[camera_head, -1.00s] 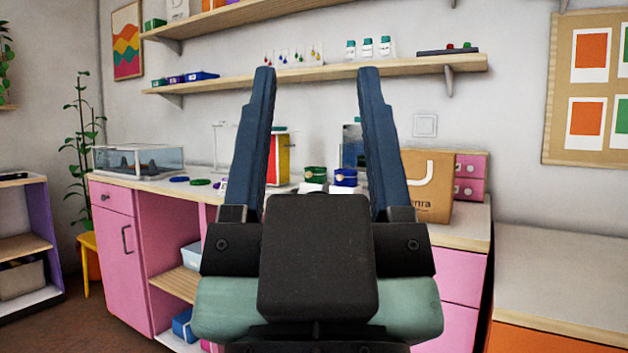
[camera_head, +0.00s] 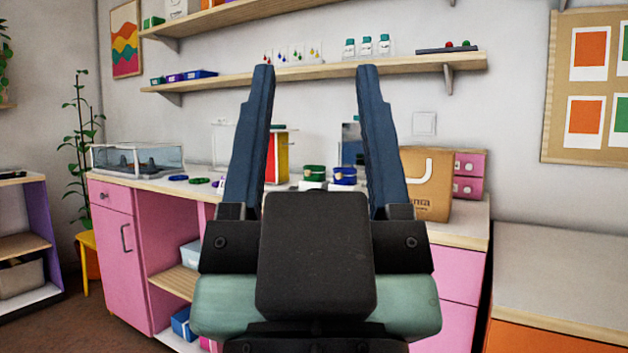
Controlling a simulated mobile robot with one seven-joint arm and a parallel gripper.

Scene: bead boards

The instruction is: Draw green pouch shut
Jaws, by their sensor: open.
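My gripper (camera_head: 316,75) is open and empty, its two long blue fingers pointing up in the middle of the head view. The green pouch (camera_head: 313,173) is small and shows between the fingers, far beyond them on the counter. It sits on a white block or stand, with a pale band near its top. A similar blue pouch (camera_head: 345,176) stands just to its right. My gripper is well apart from both. Whether the green pouch's mouth is open or drawn shut is too small to tell. The palm of my gripper hides the counter's front there.
The pink counter (camera_head: 112,262) runs along the wall. A brown paper bag (camera_head: 427,183) stands right of the pouches, and a clear case (camera_head: 138,158) at the left end. Flat green and blue rings (camera_head: 199,181) lie between. A wall shelf (camera_head: 320,76) hangs above.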

